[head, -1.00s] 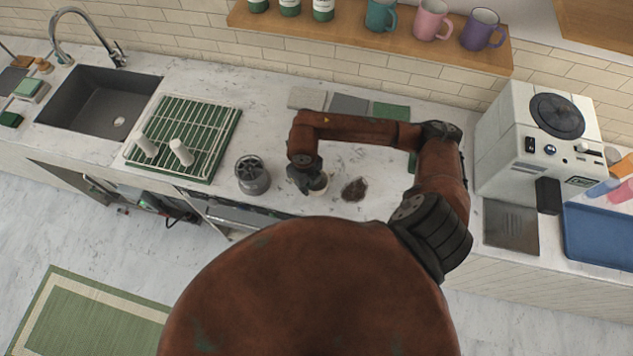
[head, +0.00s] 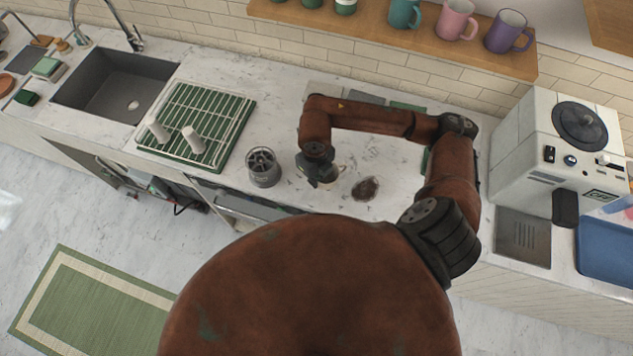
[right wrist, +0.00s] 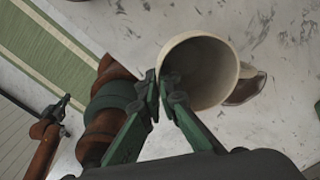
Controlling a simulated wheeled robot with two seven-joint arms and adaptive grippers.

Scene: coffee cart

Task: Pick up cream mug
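The cream mug (right wrist: 230,72) stands out in the right wrist view with its opening facing the camera and its handle at the right. In the head view it (head: 339,170) is mostly hidden behind my right gripper (head: 322,182). In the right wrist view, the green fingers of my right gripper (right wrist: 163,88) straddle the mug's near-left wall, one outside and one inside the rim, and look shut on it. I cannot tell whether the mug is off the counter. A dark, small gripper-like part at the left of that view may be my left gripper (right wrist: 60,115); its fingers are unclear.
A grey canister (head: 263,167) stands left of the mug. A brown patch (head: 366,188) lies to its right. A green-and-white drying rack (head: 215,115) and sink (head: 115,98) are further left. The white coffee machine (head: 535,140) and blue tray (head: 607,250) are at the right.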

